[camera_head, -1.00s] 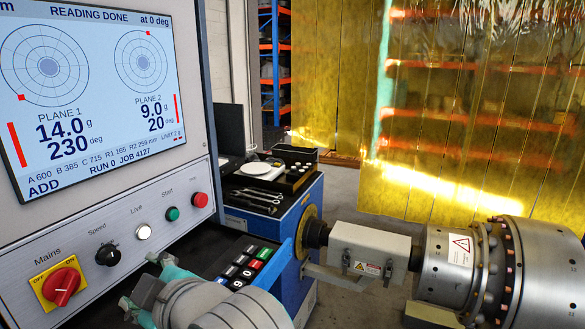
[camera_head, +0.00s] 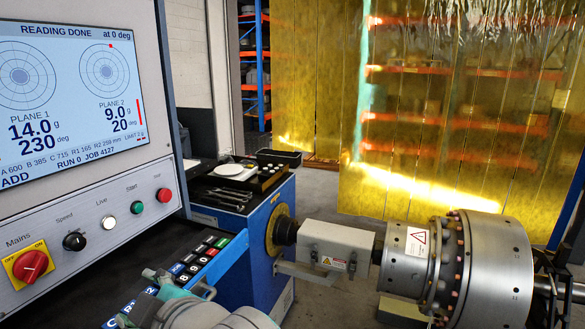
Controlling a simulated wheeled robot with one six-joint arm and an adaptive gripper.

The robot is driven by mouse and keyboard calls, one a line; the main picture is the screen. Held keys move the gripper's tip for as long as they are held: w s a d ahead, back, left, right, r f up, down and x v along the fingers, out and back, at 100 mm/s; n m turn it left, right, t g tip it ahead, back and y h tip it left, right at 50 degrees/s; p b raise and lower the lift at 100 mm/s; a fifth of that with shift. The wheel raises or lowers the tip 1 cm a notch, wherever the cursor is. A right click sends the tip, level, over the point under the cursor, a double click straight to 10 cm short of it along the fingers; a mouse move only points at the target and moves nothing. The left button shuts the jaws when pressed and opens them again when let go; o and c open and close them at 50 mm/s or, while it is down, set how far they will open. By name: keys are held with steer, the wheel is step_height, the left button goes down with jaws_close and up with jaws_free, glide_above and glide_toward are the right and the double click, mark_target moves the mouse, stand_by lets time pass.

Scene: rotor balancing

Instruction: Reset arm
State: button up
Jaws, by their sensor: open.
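My gripper (camera_head: 178,287) is at the bottom left, in front of the keypad (camera_head: 196,262) on the balancing machine. Its teal-coloured fingers stand apart with nothing seen between them, and part of it is cut off or hidden by my own arm. The control panel screen (camera_head: 68,100) at the left reads "READING DONE at 0 deg", with plane 1 at 14.0 g, 230 deg and plane 2 at 9.0 g, 20 deg. The metal rotor (camera_head: 490,270) lies level at the right, joined to the drive spindle (camera_head: 287,232).
Below the screen are a red mains switch (camera_head: 30,265), a speed knob (camera_head: 74,241) and several buttons. A blue cabinet (camera_head: 258,270) carries tools, a white scale (camera_head: 230,170) and a tray of weights. A yellow strip curtain (camera_head: 420,150) hangs behind.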

steer(key=w+d+f+m+t+h, duration=0.1)
steer(key=w+d+f+m+t, duration=0.15)
steer(key=d+f, duration=0.55)
steer(key=s+d+f+m+t+h, duration=0.15)
steer(key=s+d+f+m, duration=0.25)
steer(key=d+f, duration=0.6)
steer(key=s+d+f+m+t+h, duration=0.1)
steer(key=s+d+f+m+h, duration=0.25)
steer(key=d+f, duration=0.55)
steer(key=s+d+f+m+h, duration=0.1)
steer(key=s+d+f+m, duration=0.1)
steer(key=s+d+f, duration=0.3)
steer(key=s+d+f+m+h, duration=0.2)
steer(key=s+d, duration=0.1)
steer(key=s, duration=0.5)
steer(key=s+d+r+m+h, duration=0.1)
steer(key=s+d, duration=0.1)
steer(key=s, duration=0.5)
steer(key=s+d+r+m+t+h, duration=0.1)
steer(key=s+d+r+m, duration=0.1)
steer(key=s, duration=0.6)
steer(key=shift+d+m+h, duration=0.3)
steer(key=shift+d, duration=0.25)
